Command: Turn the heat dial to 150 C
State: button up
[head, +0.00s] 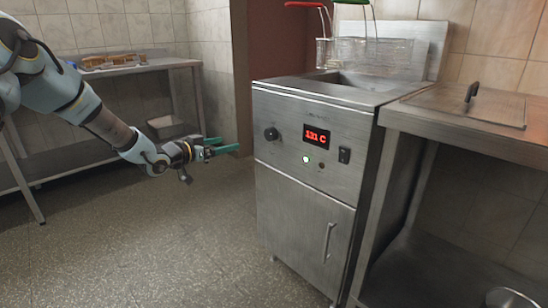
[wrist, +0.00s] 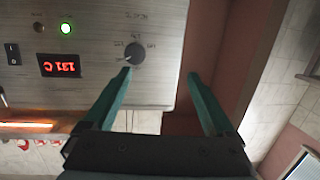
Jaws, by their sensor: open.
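The heat dial (head: 271,134) is a round dark knob on the left of the steel fryer's front panel. It also shows in the wrist view (wrist: 134,54), where the panel appears upside down with faint markings around the knob. The red display (head: 316,136) reads 131 C, and it shows inverted in the wrist view (wrist: 60,65). My gripper (head: 222,145) has green fingers, open and empty, left of the fryer and apart from the dial. In the wrist view one finger of my gripper (wrist: 160,74) points just below the dial; the other is over the reddish wall beside the panel.
A lit green lamp (head: 306,160) and a black rocker switch (head: 344,155) sit near the display. Fry baskets (head: 365,52) hang over the fryer. A steel counter (head: 470,130) with a lid stands right; a steel table (head: 135,68) stands left. The floor (head: 160,250) before the fryer is clear.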

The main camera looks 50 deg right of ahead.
aim_at(268, 136)
jog(key=shift+m+g+h, duration=0.6)
jog(key=shift+g+h, duration=0.2)
jog(key=shift+g, duration=0.1)
jog(key=s+d, duration=0.1)
jog(key=d, duration=0.3)
jog(key=s+d, duration=0.2)
jog(key=d, duration=0.3)
jog(key=s+d+b, duration=0.1)
jog(key=d, duration=0.4)
jog(key=shift+s+d+f, duration=0.1)
jog(key=shift+s+f, duration=0.1)
jog(key=shift+f, duration=0.15)
jog(key=shift+c, duration=0.2)
jog(key=c, duration=1.3)
